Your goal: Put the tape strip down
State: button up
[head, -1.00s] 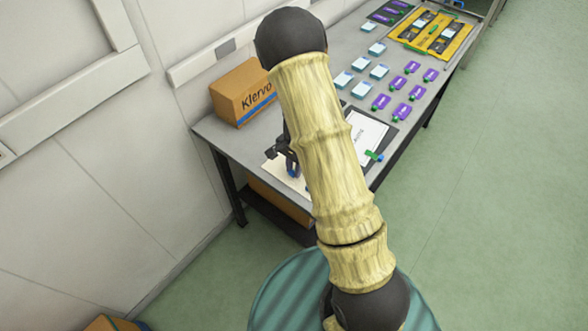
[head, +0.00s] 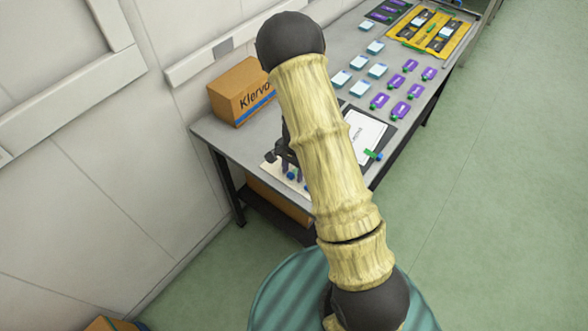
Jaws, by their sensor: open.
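My gripper (head: 287,166) is at the near left end of the grey table, mostly hidden behind my own arm. It is open, low over a pale sheet (head: 272,168). Small blue bits (head: 291,175) show by its fingertips; I cannot tell whether they are a tape strip or whether they touch the fingers.
A cardboard box (head: 240,92) stands by the wall, left of the gripper. Several pale blue-white items (head: 359,89) and purple, green-capped items (head: 401,109) lie in rows further along the table (head: 330,45). A yellow tray (head: 464,38) is at the far end.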

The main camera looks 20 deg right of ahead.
aim_at(296, 174)
jog(key=shift+r, duration=0.45)
notch_tip(296, 174, up, 12)
jog(key=d, duration=0.1)
jog(key=shift+w+f+b, duration=0.2)
jog(key=shift+w+b, duration=0.1)
jog(key=shift+b, duration=0.05)
jog(key=s+r+n+t, duration=0.1)
jog(key=s+r+n, duration=0.3)
jog(key=s, duration=0.3)
jog(key=s+r+n+t+h, duration=0.1)
jog(key=s+r+n+t, duration=0.1)
jog(key=s+r+n, duration=0.2)
jog(key=s+a+n, duration=0.1)
jog(key=s+n, duration=0.2)
jog(key=s, duration=0.1)
jog(key=shift+c, duration=0.5)
dwell(0.5)
